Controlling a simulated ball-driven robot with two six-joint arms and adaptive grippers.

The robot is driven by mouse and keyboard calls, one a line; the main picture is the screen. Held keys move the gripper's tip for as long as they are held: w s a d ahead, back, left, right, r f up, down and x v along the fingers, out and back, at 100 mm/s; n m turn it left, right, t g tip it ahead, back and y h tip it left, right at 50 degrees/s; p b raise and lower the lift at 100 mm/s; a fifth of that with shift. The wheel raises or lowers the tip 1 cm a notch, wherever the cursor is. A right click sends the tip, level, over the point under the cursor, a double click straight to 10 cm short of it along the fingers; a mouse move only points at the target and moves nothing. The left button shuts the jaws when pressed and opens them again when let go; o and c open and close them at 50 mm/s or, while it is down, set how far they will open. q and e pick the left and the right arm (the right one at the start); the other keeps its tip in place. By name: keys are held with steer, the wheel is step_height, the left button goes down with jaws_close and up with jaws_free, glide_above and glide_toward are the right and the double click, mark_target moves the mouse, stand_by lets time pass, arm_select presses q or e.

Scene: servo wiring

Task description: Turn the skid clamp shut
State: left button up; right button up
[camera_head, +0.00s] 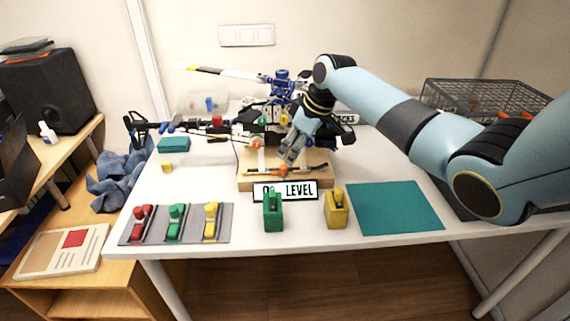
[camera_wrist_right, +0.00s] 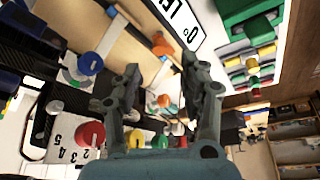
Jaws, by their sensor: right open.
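A model helicopter (camera_head: 280,88) stands on a wooden stand (camera_head: 318,178) near the middle of the table. An orange clamp knob (camera_head: 283,171) sits on the stand's front skid bar, and a second orange knob (camera_head: 257,143) is farther back at the left. My right gripper (camera_head: 288,156) reaches down over the stand, just above and behind the front knob. In the right wrist view its fingers (camera_wrist_right: 160,68) are apart with nothing held between them. An orange knob (camera_wrist_right: 162,46) shows beyond the fingertips there. Whether the gripper touches a knob cannot be told. My left gripper is out of view.
A sign reading LEVEL (camera_head: 300,190), partly covered, lies before the stand. Green (camera_head: 273,211) and yellow (camera_head: 336,209) blocks stand in front of it. A grey mat (camera_head: 190,230) with coloured pieces is at left, a bare teal mat (camera_head: 395,207) at right. A wire basket (camera_head: 480,95) is behind my right arm.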

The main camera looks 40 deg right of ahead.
mark_target(284, 166)
steer(key=b+x, duration=0.1)
steer(key=x, duration=0.5)
jaws_close()
